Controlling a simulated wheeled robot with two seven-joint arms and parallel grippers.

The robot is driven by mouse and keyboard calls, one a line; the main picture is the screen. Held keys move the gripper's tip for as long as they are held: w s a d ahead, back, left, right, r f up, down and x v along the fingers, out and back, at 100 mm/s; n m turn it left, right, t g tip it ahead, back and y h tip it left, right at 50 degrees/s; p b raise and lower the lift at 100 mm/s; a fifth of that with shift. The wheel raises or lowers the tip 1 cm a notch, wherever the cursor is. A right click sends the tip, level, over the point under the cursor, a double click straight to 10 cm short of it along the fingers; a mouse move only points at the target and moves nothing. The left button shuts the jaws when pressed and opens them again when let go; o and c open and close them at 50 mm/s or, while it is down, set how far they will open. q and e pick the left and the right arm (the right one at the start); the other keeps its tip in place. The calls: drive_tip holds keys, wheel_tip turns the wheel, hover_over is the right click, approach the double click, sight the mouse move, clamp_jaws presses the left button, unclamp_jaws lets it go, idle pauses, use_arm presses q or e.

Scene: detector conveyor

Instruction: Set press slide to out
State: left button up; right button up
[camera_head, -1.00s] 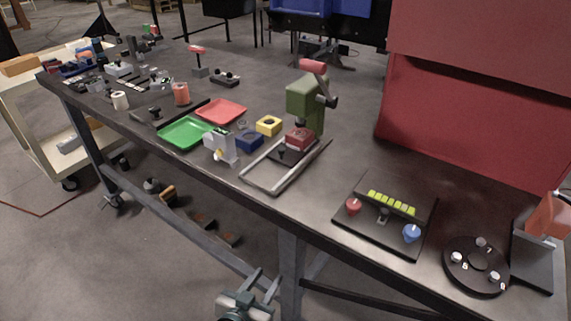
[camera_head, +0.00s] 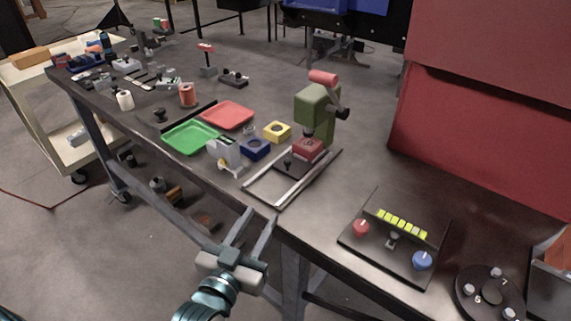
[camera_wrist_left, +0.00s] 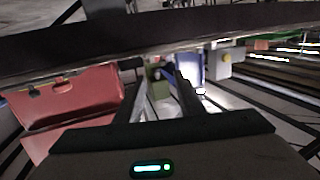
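The press (camera_head: 318,108) is green with a red-handled lever and stands on the table right of the trays. Its slide is a dark plate (camera_head: 290,166) with a small black knob, lying between metal rails (camera_head: 262,199) that reach to the table's front edge. A red block (camera_head: 308,148) sits under the press head, at the rear of the slide. My left gripper (camera_head: 256,226) is open and empty, in front of the table edge and below the rail ends. The left wrist view (camera_wrist_left: 160,100) shows its parted fingers beneath the table. My right gripper is not in view.
Left of the rails are a grey dispenser-like box (camera_head: 224,152), a blue block (camera_head: 255,148), a yellow block (camera_head: 277,131), a green tray (camera_head: 190,137) and a red tray (camera_head: 227,114). A panel with red and blue knobs (camera_head: 395,240) lies to the right. The table's front edge is close.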

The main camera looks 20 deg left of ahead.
sight(286, 164)
use_arm(q)
drive_tip(key=shift+w+a+r+t, duration=0.1)
drive_tip(key=shift+w+r+t, duration=0.15)
drive_tip(key=shift+r, duration=0.4)
